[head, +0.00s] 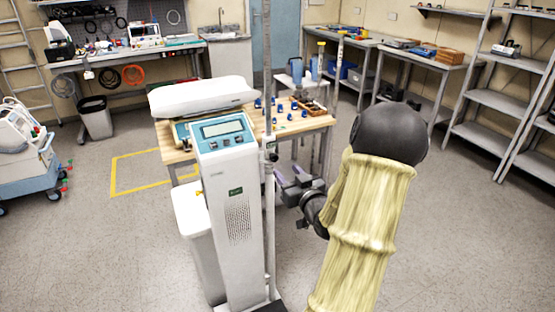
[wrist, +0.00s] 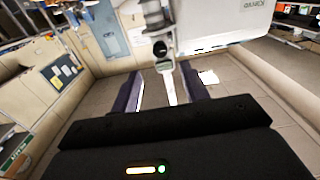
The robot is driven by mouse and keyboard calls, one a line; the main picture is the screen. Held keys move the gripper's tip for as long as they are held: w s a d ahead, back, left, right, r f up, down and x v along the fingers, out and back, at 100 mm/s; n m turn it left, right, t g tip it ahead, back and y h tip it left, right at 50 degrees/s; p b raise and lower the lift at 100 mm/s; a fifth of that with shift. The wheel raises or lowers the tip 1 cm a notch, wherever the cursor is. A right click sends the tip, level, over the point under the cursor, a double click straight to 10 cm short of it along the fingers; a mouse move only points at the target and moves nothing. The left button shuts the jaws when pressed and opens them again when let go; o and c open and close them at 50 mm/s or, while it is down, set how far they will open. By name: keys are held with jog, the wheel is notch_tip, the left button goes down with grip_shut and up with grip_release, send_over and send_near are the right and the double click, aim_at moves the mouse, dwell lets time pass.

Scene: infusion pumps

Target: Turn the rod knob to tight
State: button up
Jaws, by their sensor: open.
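A white column-shaped device with a screen (head: 222,130) stands in the middle of the head view, with an upright metal rod (head: 268,100) along its right side. A small dark rod knob (head: 272,157) sits on the rod near the device's upper part. In the wrist view a dark round knob (wrist: 160,49) shows on the rod, just beyond my fingertips. My gripper (head: 287,178) is just right of the rod, close to the knob's height. In the wrist view my gripper (wrist: 161,78) is open, its fingers on either side of the rod's lower stretch. I cannot tell any contact.
A wooden-topped table (head: 308,124) with small blue items stands behind the device. A white bin-like container (head: 195,225) is at the device's left. Shelves (head: 500,100) line the right wall. The floor to the right is clear.

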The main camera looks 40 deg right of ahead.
aim_at(275, 159)
jog(key=x, duration=0.7)
jog(key=shift+w+p, duration=0.25)
jog(key=shift+p, duration=0.15)
grip_shut()
